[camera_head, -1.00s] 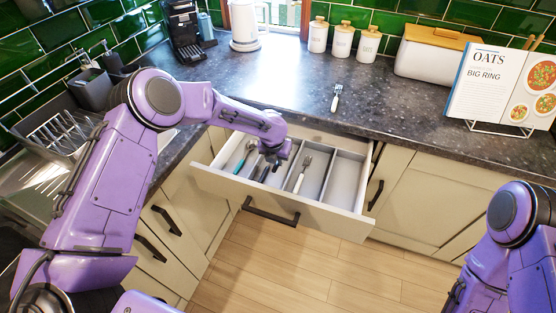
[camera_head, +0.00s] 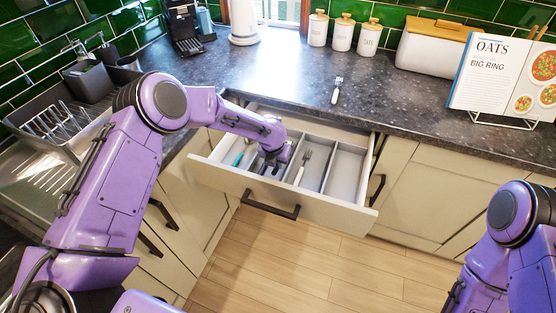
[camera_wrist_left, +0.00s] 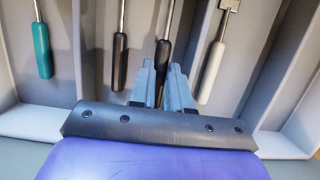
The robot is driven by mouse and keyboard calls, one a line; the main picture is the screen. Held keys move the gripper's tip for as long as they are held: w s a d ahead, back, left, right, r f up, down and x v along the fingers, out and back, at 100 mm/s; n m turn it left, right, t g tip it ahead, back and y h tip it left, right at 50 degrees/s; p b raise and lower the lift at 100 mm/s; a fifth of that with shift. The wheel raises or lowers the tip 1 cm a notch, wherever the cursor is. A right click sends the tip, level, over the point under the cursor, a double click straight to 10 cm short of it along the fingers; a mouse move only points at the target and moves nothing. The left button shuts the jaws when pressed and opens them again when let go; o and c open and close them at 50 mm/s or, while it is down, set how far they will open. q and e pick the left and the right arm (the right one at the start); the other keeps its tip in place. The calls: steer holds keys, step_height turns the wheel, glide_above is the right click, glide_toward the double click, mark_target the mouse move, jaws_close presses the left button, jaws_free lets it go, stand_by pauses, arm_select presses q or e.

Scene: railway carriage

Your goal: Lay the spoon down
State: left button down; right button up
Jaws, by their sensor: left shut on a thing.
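My left gripper (camera_head: 271,163) is down inside the open drawer (camera_head: 225,182), over its second compartment from the left. In the left wrist view its fingers (camera_wrist_left: 162,82) are shut on a black-handled utensil (camera_wrist_left: 163,62), which I take to be the spoon; its head is out of view. Another black handle (camera_wrist_left: 119,62) lies beside it, to the left. It looks low in the compartment; whether it touches the floor I cannot tell. My right arm shows at the right edge, but its gripper is out of view.
A teal-handled utensil (camera_wrist_left: 41,50) lies in the left compartment. A white-handled fork (camera_head: 303,167) lies in the compartment to the right. The rightmost compartment (camera_head: 344,172) is empty. Another fork (camera_head: 337,91) lies on the dark counter (camera_head: 280,80) behind the drawer.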

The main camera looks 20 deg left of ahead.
arm_select(q)
steer(key=shift+f, duration=0.6)
steer(key=shift+r, duration=0.1)
steer(key=c, duration=1)
jaws_free()
steer(key=b+v, duration=0.1)
steer(key=v, duration=0.9)
steer(key=shift+r+b, duration=0.2)
steer(key=shift+b, duration=0.2)
steer(key=shift+s+r, duration=0.1)
